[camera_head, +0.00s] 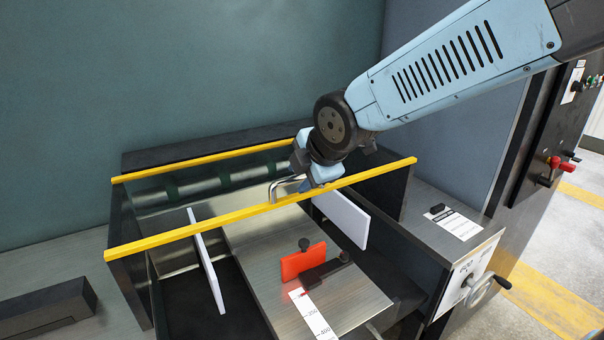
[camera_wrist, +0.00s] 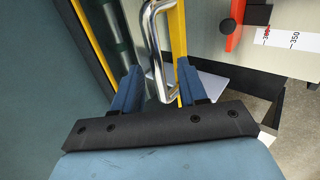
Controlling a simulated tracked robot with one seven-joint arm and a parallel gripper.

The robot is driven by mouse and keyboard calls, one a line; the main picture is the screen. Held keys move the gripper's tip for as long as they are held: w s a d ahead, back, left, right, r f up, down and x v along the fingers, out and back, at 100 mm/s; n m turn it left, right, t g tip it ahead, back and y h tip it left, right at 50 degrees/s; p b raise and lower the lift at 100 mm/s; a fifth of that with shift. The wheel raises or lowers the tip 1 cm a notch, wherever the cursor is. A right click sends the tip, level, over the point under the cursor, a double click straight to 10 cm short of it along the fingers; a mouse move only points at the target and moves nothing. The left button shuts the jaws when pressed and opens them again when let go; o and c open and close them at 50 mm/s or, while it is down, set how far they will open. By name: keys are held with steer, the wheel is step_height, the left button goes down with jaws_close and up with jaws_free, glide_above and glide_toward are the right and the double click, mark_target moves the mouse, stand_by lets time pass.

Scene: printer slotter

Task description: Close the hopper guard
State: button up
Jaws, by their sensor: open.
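The hopper guard shows as a frame with a long yellow front bar (camera_head: 215,226) and a shorter-looking yellow rear bar (camera_head: 200,163). A bent silver handle (camera_head: 281,184) sits at the front bar. My gripper (camera_head: 308,185) is at the handle, pointing down, and partly hides it. In the wrist view my gripper (camera_wrist: 160,78) has its two blue fingers apart, with the silver handle (camera_wrist: 154,50) lying between them. The right finger is close to the yellow bar (camera_wrist: 179,40). I cannot tell whether either finger touches the handle.
Below the front bar are white side plates (camera_head: 342,219), a red stop block (camera_head: 303,262) and a white scale strip (camera_head: 315,314) on a metal bed. A crank handle (camera_head: 489,287) and a red-handled control (camera_head: 560,164) are on the right. A teal wall stands behind.

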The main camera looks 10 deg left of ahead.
steer(key=shift+r, duration=0.1)
steer(key=shift+s+d+r, duration=0.25)
steer(key=shift+s+r, duration=0.05)
steer(key=shift+r, duration=0.2)
steer(key=v, duration=1.2)
steer(key=shift+d+r, duration=0.1)
steer(key=shift+d, duration=0.05)
steer(key=s+d+f+m+h, duration=0.1)
steer(key=d+f+m, duration=0.1)
steer(key=d+m, duration=0.6)
steer(key=s+d+f+m+h, duration=0.2)
steer(key=d+m, duration=0.6)
steer(key=m, duration=0.1)
steer(key=s+d+f+m+g+h, duration=0.1)
steer(key=d+f+m+h, duration=0.1)
steer(key=d+m, duration=0.6)
steer(key=shift+s+d+m, duration=0.3)
steer(key=shift+s+d, duration=0.05)
steer(key=shift+d, duration=0.25)
